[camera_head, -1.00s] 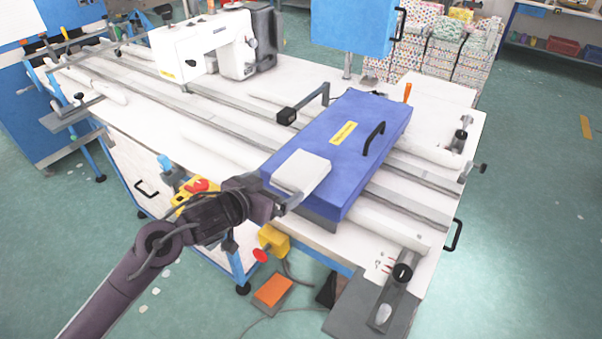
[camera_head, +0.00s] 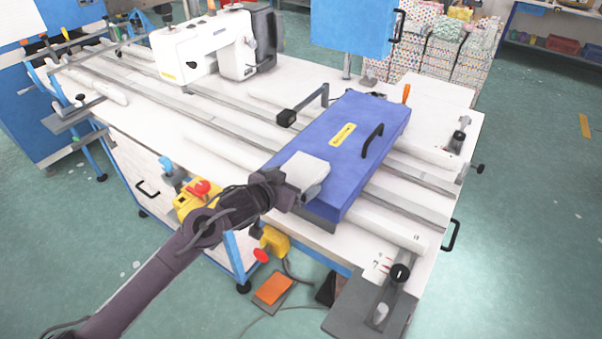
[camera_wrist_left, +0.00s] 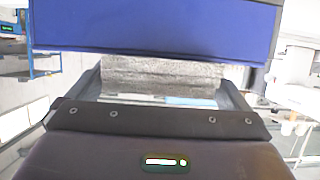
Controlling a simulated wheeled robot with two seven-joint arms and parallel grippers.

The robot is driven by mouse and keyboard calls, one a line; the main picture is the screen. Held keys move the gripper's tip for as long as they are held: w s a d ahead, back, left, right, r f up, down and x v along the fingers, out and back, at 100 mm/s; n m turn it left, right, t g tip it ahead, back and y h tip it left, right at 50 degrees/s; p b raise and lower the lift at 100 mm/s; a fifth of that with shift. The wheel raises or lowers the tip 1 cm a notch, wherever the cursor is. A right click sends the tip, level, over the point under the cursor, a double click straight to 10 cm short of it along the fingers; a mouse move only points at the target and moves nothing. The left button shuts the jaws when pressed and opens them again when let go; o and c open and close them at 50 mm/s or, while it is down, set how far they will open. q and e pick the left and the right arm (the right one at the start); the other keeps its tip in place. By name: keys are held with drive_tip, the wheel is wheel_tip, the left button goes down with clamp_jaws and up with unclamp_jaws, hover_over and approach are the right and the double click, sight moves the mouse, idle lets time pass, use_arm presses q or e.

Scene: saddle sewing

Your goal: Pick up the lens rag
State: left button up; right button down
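The lens rag (camera_head: 306,170) is a pale grey flat cloth on the front left end of the long blue box (camera_head: 365,135). My left gripper (camera_head: 293,190) reaches it from the lower left, at the box's near edge. In the left wrist view the rag (camera_wrist_left: 160,74) shows as a grey textured strip between the two widely spaced fingers (camera_wrist_left: 160,88). The blue box (camera_wrist_left: 155,28) fills the view beyond it. Whether the fingers touch the rag's sides is not clear. My right gripper is not in view.
The box has a black handle (camera_head: 372,140) and stands on a white table (camera_head: 220,120) with long rails. A white sewing machine (camera_head: 205,47) stands at the back left. A black arm-like fixture (camera_head: 302,106) is behind the box. A yellow control box (camera_head: 194,199) is at the table's front.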

use_arm(q)
drive_tip(key=c, duration=0.7)
drive_tip(key=shift+r, duration=0.1)
